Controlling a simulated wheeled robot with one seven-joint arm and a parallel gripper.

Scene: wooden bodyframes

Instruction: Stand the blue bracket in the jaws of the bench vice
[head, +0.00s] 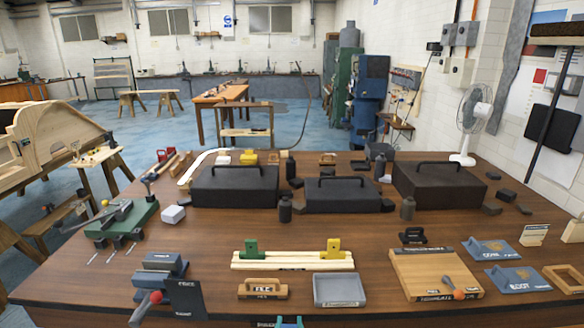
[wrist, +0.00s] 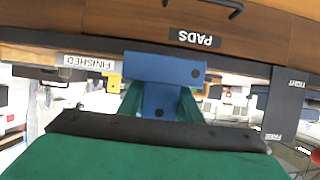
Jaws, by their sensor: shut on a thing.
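The blue bracket (wrist: 165,70) is held between the green fingers of my gripper (wrist: 160,103) in the wrist view. It has a wide upper plate with a dark hole and a narrower part running down between the fingers. In the head view my gripper (head: 290,323) and the bracket show only as a small patch at the bottom edge, in front of the bench. The bench vice (head: 160,279) stands at the bench's front left, well left of my gripper, with blue-grey jaws and a red-knobbed handle. Its dark FREE/TIGHT plate (wrist: 284,103) shows at the right of the wrist view.
Behind the front edge are a FILE block (head: 263,289), a grey tray (head: 339,291) and a wooden board (head: 435,274). A pale rail (head: 293,260) carries green and yellow brackets. Black cases stand farther back. Bare bench top lies between the vice and the FILE block.

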